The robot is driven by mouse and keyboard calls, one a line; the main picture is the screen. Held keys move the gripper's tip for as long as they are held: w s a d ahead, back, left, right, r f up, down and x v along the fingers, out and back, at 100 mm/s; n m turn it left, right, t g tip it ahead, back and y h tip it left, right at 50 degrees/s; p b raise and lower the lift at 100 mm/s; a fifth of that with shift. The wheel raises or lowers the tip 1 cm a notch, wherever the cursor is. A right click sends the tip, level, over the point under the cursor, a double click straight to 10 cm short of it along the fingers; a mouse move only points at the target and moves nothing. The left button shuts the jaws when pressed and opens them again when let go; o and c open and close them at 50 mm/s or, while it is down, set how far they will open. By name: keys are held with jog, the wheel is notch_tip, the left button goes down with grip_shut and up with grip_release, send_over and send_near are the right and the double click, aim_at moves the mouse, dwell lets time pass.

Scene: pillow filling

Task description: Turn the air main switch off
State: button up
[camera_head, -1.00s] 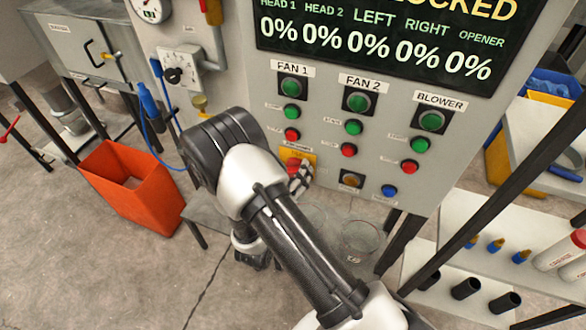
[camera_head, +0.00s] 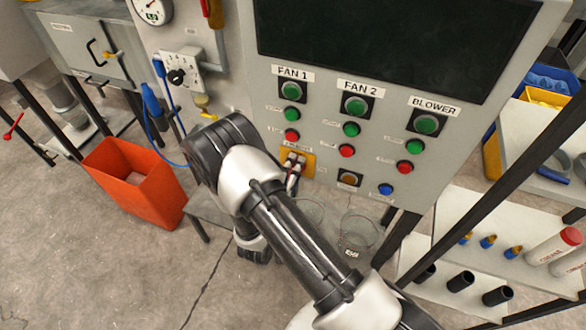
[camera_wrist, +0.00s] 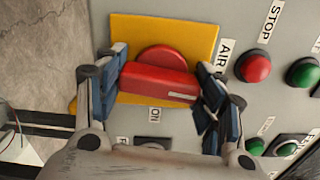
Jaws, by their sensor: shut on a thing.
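The air main switch is a red rotary handle (camera_wrist: 150,82) on a yellow plate (camera_wrist: 193,28). In the wrist view my gripper (camera_wrist: 160,72) has one blue-padded finger at each end of the handle and is shut on it. The handle lies nearly level across that picture, with an "ON" label (camera_wrist: 155,115) below its long side. In the head view my gripper (camera_head: 294,162) is at the yellow plate (camera_head: 309,164) low on the grey panel, and the fingers mostly hide the handle. The display (camera_head: 390,40) above is dark.
Glass vessels (camera_head: 357,232) stand below the panel. An orange bin (camera_head: 135,180) stands on the floor at left, a shelf rack (camera_head: 480,225) at right.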

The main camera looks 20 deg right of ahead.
jog(key=shift+n, duration=0.6)
jog(key=o, duration=1.1)
jog(key=shift+c, duration=0.2)
jog(key=v, duration=1.2)
